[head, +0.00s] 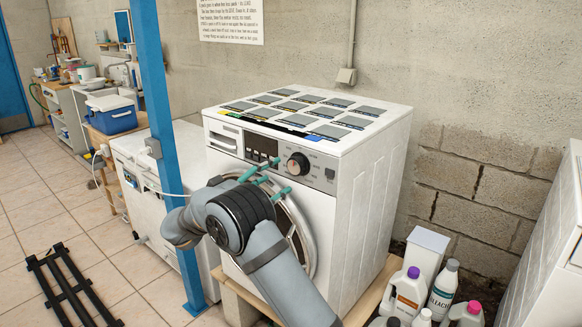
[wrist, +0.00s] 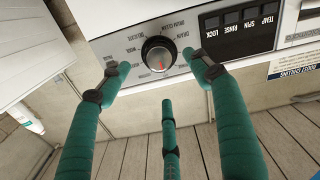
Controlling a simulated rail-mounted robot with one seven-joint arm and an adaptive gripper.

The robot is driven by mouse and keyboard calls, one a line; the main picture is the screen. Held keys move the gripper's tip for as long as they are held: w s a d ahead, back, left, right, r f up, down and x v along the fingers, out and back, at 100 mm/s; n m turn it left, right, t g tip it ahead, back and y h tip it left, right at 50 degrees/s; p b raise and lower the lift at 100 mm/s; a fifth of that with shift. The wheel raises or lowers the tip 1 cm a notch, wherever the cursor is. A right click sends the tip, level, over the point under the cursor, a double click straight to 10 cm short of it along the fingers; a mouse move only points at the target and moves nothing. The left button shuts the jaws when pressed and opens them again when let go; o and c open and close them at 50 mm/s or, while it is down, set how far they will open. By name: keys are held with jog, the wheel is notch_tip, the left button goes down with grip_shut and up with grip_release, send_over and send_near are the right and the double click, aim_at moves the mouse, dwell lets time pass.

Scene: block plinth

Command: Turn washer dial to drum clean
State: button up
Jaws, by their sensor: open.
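The washer (head: 345,190) is white with a round door, partly hidden behind my arm. Its dial (head: 298,163) is a dark round knob with a silver rim, right of a dark button panel. In the wrist view, which is upside down, the dial (wrist: 159,53) shows a red mark on its lower part. Printed words ring it, including what looks like DRUM CLEAN above it and DELICATE to its left. My gripper (head: 265,178) has green fingers, spread open just in front of and lower left of the dial. In the wrist view my gripper (wrist: 158,72) has fingertips either side of the dial, apparently not touching it.
A blue post (head: 160,120) stands left of the washer, close to my arm. Bottles (head: 408,290) stand on the floor at the right. Dark buttons (wrist: 238,30) sit beside the dial. Several sample cards (head: 310,108) cover the washer top. A blue cooler (head: 112,115) is further left.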

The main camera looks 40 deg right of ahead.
aim_at(293, 167)
jog(key=p+x, duration=0.2)
jog(key=x, duration=0.5)
jog(key=shift+d+r+p, duration=0.1)
jog(key=shift+d+p, duration=0.2)
jog(key=shift+p, duration=0.1)
jog(key=shift+w+d, duration=0.1)
jog(key=shift+d, duration=0.45)
jog(key=shift+c, duration=0.3)
jog(key=c, duration=1.1)
